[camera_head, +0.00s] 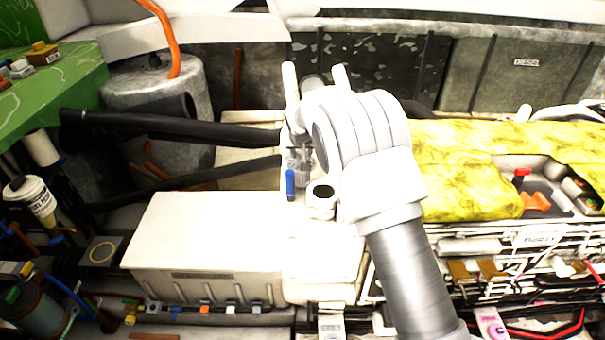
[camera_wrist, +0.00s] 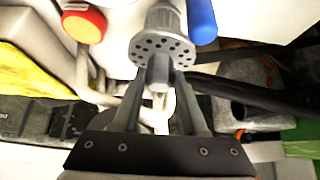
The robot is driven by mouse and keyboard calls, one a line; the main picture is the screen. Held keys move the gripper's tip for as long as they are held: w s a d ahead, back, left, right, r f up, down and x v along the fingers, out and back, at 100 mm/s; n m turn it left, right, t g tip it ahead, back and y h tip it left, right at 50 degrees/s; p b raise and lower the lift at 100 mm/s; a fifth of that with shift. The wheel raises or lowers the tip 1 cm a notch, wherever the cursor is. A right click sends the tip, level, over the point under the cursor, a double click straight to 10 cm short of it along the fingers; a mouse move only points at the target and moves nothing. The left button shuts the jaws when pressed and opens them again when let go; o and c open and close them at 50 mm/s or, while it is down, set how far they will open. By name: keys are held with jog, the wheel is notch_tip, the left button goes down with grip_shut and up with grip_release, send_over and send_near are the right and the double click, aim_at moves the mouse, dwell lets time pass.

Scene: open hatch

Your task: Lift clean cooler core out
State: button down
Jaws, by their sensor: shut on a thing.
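The cooler core is a grey cylinder (camera_wrist: 166,18) with a perforated end disc (camera_wrist: 150,50) and a short stub, seen in the wrist view. My gripper (camera_wrist: 160,75) is shut on the stub, one finger on each side. In the head view the core (camera_head: 300,165) shows as a small grey piece below my wrist, above the white engine housing. My arm hides most of my gripper there. I cannot tell whether the core is seated or raised.
A blue handle (camera_head: 290,185) and a white cap with a dark top (camera_head: 321,199) stand close to the core. Black hoses (camera_head: 180,128) run left. Yellow insulation (camera_head: 460,170) lies right.

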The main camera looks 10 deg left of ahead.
jog(key=shift+r+p, duration=0.4)
jog(key=shift+r, duration=1.2)
